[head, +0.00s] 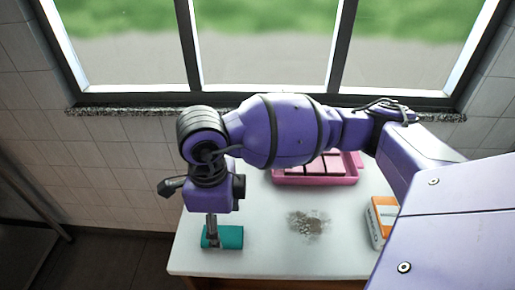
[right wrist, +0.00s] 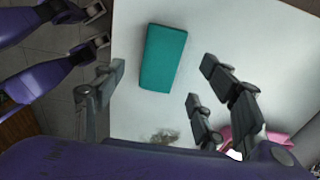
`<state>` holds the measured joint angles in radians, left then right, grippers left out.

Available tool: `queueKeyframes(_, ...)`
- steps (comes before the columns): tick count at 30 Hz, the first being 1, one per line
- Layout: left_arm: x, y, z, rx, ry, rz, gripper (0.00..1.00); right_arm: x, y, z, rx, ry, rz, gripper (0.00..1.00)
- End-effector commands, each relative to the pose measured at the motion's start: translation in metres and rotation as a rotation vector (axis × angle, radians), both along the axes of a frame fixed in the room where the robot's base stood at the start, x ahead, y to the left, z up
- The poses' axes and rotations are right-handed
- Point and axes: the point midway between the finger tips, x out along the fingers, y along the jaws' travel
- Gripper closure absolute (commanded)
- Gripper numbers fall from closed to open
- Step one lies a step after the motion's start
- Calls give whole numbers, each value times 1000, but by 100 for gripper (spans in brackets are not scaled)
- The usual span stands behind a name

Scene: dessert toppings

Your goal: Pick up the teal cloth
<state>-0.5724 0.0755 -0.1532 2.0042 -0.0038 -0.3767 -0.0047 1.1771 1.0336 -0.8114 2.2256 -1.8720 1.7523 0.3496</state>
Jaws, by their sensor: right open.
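The teal cloth (head: 234,238) is a folded, flat rectangle on the white table near its front left corner. In the right wrist view the whole cloth (right wrist: 163,58) shows, lying flat beyond the spread fingers. My right gripper (head: 211,238) points down over the cloth's left part and hides some of it in the head view. In the right wrist view the right gripper (right wrist: 159,77) is open and empty, its fingers wide apart on both sides of the cloth. Whether the fingertips touch the table cannot be told. My left gripper is not in view.
A brown crumbly spill (head: 309,224) lies right of the cloth. The table's left edge is close to the cloth. A window sill (head: 140,109) runs behind.

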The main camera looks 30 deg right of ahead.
Motion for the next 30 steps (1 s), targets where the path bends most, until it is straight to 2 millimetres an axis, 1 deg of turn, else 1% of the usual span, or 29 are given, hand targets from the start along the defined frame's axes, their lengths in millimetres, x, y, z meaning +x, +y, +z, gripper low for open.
queueKeyframes(6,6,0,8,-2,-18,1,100,-1,-1,-32,1,0,-1,34)
queueKeyframes(8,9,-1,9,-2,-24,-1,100,-1,-1,-38,1,0,1,34)
queueKeyframes(11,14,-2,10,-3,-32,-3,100,0,-1,-42,1,-3,1,34)
queueKeyframes(16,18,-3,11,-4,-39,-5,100,0,-1,-42,1,-3,2,34)
queueKeyframes(17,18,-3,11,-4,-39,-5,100,0,-1,-42,1,-3,2,36)
queueKeyframes(27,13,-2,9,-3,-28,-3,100,1,-1,-42,1,-4,2,80)
queueKeyframes(30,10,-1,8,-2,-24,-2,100,1,-1,-41,1,-4,2,81)
